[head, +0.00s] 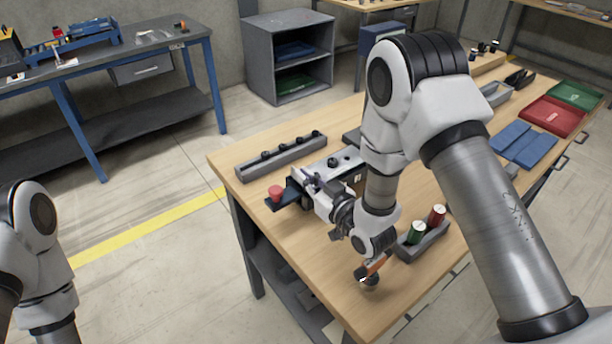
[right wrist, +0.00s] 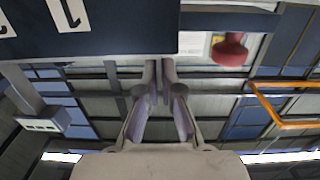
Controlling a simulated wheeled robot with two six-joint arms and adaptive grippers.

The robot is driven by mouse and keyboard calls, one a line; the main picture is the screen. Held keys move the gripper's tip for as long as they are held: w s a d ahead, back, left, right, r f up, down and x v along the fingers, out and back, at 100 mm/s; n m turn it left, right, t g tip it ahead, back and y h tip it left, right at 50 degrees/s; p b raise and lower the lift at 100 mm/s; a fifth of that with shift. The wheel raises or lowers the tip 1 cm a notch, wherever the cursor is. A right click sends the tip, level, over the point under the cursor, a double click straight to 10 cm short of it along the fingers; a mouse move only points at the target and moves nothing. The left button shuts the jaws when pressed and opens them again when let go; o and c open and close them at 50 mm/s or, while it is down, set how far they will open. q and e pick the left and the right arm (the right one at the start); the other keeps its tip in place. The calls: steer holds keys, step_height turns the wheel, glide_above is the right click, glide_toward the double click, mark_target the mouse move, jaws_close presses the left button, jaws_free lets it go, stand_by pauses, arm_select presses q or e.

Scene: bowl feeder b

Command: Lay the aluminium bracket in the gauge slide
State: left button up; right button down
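The gauge fixture (head: 331,164) is a light metal block on the wooden table, with a dark slide plate (head: 289,194) and a red knob (head: 275,190) at its left end. My right gripper (head: 308,178) is at the fixture's front edge, right of the knob. In the right wrist view its fingertips (right wrist: 160,68) are close together; I cannot tell whether something thin is between them. The red knob (right wrist: 231,50) shows there on the right. I cannot make out the aluminium bracket. My left gripper is out of view.
A grey rail with dark knobs (head: 281,157) lies behind the fixture. A grey holder (head: 424,243) with green and red cylinders stands right of my right wrist. An orange-handled tool (head: 375,264) is near the front edge. Blue, red and green bins fill the far right.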

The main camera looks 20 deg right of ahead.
steer(key=shift+f+b, duration=0.45)
steer(key=shift+b, duration=0.05)
steer(key=shift+s+f, duration=0.1)
steer(key=shift+s, duration=0.1)
